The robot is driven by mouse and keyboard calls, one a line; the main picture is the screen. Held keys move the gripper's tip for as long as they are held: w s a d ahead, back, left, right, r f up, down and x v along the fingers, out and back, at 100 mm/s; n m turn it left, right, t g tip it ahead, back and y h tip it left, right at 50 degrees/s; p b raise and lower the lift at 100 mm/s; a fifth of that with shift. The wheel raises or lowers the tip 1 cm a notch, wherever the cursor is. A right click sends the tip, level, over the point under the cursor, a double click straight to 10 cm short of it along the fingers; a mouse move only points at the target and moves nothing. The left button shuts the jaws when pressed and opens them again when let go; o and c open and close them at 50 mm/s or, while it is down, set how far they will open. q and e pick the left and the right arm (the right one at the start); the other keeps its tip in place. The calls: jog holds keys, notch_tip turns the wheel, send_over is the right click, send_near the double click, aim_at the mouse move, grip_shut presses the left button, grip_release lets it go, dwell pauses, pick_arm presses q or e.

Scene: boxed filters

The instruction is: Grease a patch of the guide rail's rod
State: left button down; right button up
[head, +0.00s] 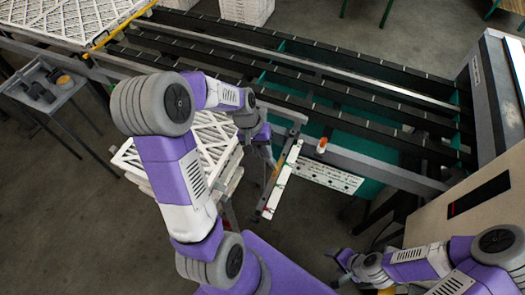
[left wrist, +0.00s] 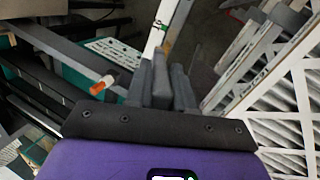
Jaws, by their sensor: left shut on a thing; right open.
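My left gripper (head: 270,163) is beside a slanted white bar with green marks (head: 284,172). The bar lies along a dark frame, and I cannot tell for sure whether it is the guide rail's rod. The bar also shows just beyond the fingers in the left wrist view (left wrist: 164,24). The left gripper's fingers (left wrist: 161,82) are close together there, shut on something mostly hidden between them. A small orange-and-white object (head: 321,145) stands on the grey beam right of this gripper; it also shows in the left wrist view (left wrist: 103,84). My right gripper (head: 340,268) is open at the lower right, away from the bar.
White pleated filters (head: 128,158) are stacked behind and left of my left arm. A small grey side table (head: 62,92) with dark items stands at far left. Long dark conveyor rails (head: 350,92) cross the back. A beige cabinet (head: 440,215) stands at right. Floor is open at lower left.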

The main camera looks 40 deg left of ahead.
pick_arm(q)
jog(key=shift+r+p, duration=0.9)
jog(key=shift+r, duration=0.55)
jog(key=shift+f, duration=0.15)
jog(key=shift+f+b, duration=0.45)
jog(key=shift+b, duration=0.1)
